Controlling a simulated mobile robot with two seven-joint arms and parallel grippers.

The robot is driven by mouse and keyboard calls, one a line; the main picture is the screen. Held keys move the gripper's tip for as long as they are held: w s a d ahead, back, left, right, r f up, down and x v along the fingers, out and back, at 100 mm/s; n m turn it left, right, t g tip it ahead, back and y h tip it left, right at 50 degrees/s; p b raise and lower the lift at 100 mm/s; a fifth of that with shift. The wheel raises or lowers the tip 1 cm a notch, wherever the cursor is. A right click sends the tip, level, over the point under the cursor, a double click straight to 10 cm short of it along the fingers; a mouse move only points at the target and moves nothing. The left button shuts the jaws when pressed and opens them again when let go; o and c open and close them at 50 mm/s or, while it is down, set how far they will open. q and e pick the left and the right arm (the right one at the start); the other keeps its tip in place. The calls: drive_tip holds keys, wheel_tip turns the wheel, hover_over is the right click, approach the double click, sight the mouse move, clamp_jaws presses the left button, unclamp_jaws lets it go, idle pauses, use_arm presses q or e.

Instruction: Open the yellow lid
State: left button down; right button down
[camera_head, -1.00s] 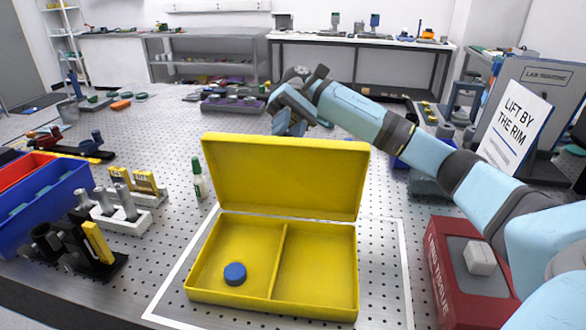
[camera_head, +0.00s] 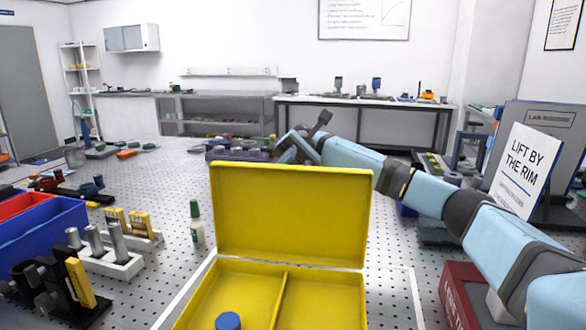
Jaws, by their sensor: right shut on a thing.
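The yellow lid (camera_head: 290,215) stands up, open, at the back edge of the yellow box (camera_head: 257,285). The box has two compartments split by a divider, and its front is cut off by the frame. A blue round piece (camera_head: 228,321) sits in the left compartment. My right gripper (camera_head: 297,150) is at the lid's top edge, reaching from behind; its fingertips are partly hidden by the lid. It is shut on the lid. My left gripper is not in view.
A white-green bottle (camera_head: 196,222) stands left of the lid. Metal posts on a white base (camera_head: 110,255) and a blue bin (camera_head: 45,235) are at left. A red case (camera_head: 462,295) and a "Lift by the rim" sign (camera_head: 522,170) are at right.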

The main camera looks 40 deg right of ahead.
drive_tip(key=c, duration=1.1)
unclamp_jaws()
drive_tip(key=shift+f, duration=0.45)
drive_tip(key=shift+o, duration=1.1)
drive_tip(key=shift+d, duration=0.1)
wheel_tip(320, 180, up, 20)
drive_tip(key=p, duration=0.2)
drive_tip(key=shift+r, duration=0.1)
